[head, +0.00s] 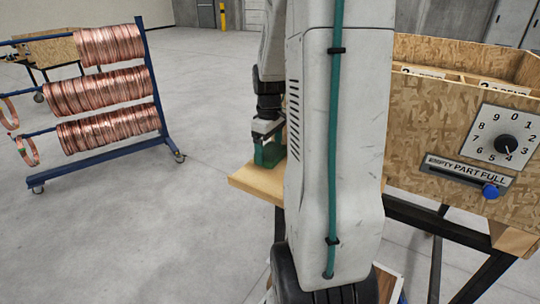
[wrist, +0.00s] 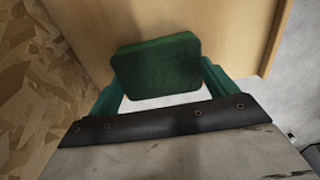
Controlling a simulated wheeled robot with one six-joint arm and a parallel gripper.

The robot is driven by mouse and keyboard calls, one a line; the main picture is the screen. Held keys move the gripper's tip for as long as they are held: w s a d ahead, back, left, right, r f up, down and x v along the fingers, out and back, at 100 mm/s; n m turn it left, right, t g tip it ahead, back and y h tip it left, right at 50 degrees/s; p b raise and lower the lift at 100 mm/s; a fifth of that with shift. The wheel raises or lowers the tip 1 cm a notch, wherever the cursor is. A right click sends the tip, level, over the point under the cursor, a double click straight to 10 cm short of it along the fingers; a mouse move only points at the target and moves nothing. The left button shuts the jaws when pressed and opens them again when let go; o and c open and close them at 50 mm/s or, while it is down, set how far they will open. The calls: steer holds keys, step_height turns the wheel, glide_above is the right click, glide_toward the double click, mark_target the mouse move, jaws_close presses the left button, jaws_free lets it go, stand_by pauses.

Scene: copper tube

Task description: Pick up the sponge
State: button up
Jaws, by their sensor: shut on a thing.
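The sponge (wrist: 157,70) is a dark green block with rounded corners. In the wrist view it sits between the two green fingers of my gripper (wrist: 160,88), which is shut on it. Behind it is the pale wooden shelf (wrist: 215,25). In the head view my gripper (head: 268,152) is at the left end of the shelf (head: 258,183), left of my arm. There the sponge and the green fingers blend together, and I cannot tell whether the sponge touches the shelf.
A chipboard bin (head: 440,130) with a dial and a slider stands right of my arm on a dark metal frame. A blue rack (head: 150,75) with copper coils (head: 105,90) stands at the left. The concrete floor between rack and shelf is clear.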

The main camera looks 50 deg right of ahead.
mark_target(269, 149)
steer(key=shift+r, duration=0.15)
steer(key=shift+r, duration=0.65)
step_height(269, 149, up, 2)
steer(key=shift+r, duration=0.15)
steer(key=s+a, duration=0.2)
steer(key=s, duration=0.2)
steer(key=s+a, duration=0.3)
steer(key=s, duration=0.2)
steer(key=s+a+r, duration=0.1)
steer(key=s+a, duration=0.2)
steer(key=s, duration=0.1)
steer(key=shift+s+a, duration=0.25)
steer(key=shift+s, duration=0.1)
